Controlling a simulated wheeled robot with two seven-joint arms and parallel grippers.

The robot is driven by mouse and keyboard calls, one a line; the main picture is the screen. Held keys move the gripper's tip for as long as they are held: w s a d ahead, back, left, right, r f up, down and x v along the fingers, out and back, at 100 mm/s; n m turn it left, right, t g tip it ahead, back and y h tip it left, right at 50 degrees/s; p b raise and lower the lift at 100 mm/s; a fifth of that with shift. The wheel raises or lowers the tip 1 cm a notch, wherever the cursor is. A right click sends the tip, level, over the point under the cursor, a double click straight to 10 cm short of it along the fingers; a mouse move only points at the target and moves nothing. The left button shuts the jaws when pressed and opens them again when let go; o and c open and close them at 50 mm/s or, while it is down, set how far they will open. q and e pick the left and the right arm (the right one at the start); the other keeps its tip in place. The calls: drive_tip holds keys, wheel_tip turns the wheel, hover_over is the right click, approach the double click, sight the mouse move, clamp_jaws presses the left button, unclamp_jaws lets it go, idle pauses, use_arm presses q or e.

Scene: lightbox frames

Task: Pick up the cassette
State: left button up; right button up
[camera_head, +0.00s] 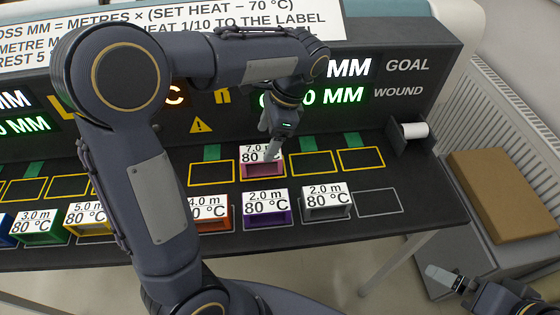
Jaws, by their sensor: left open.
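Several cassettes with white labels stand on the dark bench. A pink cassette (262,170), labelled 7.0 m and 80 °C, sits in a yellow-outlined slot in the back row. My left gripper (272,152) reaches down from above and is open, its fingers at the pink cassette's label and hiding part of it. I cannot tell whether it touches. A purple cassette (266,217) and a grey cassette (328,208), both labelled 2.0 m, stand in the front row. An orange cassette (212,225) is partly behind my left arm. My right gripper (440,277) is low at the right, away from the bench.
Yellow-outlined empty slots (311,164) lie beside the pink cassette. Green (43,232) and yellow (88,219) cassettes stand at the left. A display panel (420,80) rises behind. A white roll (414,130) and a cardboard box (505,193) are at the right.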

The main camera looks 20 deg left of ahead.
sight(263, 152)
use_arm(q)
drive_tip(key=shift+w+d+f+m, duration=0.3)
drive_tip(key=shift+w+f, duration=0.05)
drive_tip(key=shift+w, duration=0.25)
drive_tip(key=shift+f+y, duration=0.2)
drive_tip(key=shift+y, duration=0.1)
drive_tip(key=x, duration=0.6)
drive_tip(key=shift+s+a+f, duration=0.15)
drive_tip(key=shift+s, duration=0.1)
drive_tip(key=shift+a+f, duration=0.1)
drive_tip(key=shift+f, duration=0.3)
drive_tip(key=shift+f, duration=0.2)
drive_tip(key=c, duration=1.1)
